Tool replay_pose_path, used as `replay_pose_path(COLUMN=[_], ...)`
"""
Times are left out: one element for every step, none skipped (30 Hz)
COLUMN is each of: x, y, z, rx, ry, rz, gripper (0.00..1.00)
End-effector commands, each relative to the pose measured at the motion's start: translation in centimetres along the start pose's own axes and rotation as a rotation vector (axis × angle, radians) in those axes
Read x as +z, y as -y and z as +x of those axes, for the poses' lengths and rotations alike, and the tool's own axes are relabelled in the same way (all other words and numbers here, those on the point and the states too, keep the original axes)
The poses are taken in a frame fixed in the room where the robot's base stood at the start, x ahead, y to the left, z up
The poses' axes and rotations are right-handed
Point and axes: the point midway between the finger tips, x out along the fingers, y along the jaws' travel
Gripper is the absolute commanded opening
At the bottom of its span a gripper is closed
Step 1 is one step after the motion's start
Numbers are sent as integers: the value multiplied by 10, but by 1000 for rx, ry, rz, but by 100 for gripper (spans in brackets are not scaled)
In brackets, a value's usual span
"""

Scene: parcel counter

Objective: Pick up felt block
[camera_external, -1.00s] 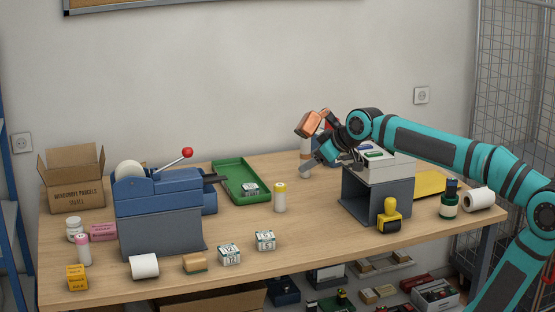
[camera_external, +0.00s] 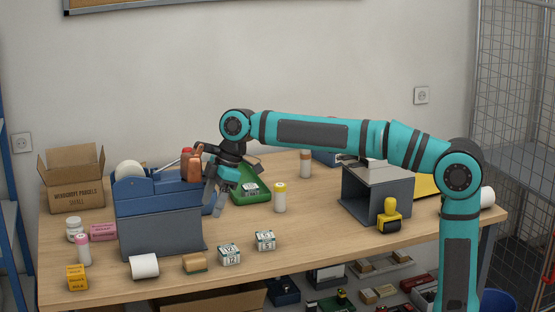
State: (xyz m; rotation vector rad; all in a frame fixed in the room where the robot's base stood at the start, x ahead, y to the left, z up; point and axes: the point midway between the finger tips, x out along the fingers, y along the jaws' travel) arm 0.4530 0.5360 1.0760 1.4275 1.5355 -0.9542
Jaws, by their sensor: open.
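A small tan block with a darker, greenish underside (camera_external: 195,263), which looks like the felt block, lies near the front edge of the table, between a white paper roll and a white numbered cube. My gripper (camera_external: 214,207) points downward beside the right side of the blue machine, above and behind the block and clear of it. Its fingers are apart, and nothing shows between them.
The blue machine (camera_external: 160,222) with its red-knobbed lever stands close to the left of my gripper. A green tray (camera_external: 262,197) lies behind it. A yellow-capped bottle (camera_external: 280,199), white paper roll (camera_external: 144,266) and numbered cubes (camera_external: 229,254) stand nearby. Bare table lies at centre right.

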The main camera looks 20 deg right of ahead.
Motion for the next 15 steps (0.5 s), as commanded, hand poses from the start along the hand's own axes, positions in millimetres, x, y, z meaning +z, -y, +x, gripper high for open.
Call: replay_pose_path(x=[0, 0, 0, 1, 1, 1, 1, 1, 1, 1, 1, 1, 1, 1, 1], y=[0, 0, 0, 0, 0, 0, 0, 0, 0, 0, 0, 0, 0, 0, 0], z=[6, 11, 17, 23, 28, 35, 40, 46, 52, 57, 63, 70, 76, 81, 88], rx=[-3, -3, -3, -3, -3, -2, -2, -2, -2, -1, -2, -2, -1, -2, -2], ry=[2, 3, 3, 3, 3, 2, 2, 3, 2, 1, 2, 2, 2, 2, 2], rz=[0, 0, 0, 1, 1, 1, 1, 2, 2, 2, 2, 2, 2, 2, 2], gripper=[65, 65, 65, 65, 65, 65, 65, 65, 65, 65, 65, 65, 65, 65, 65])
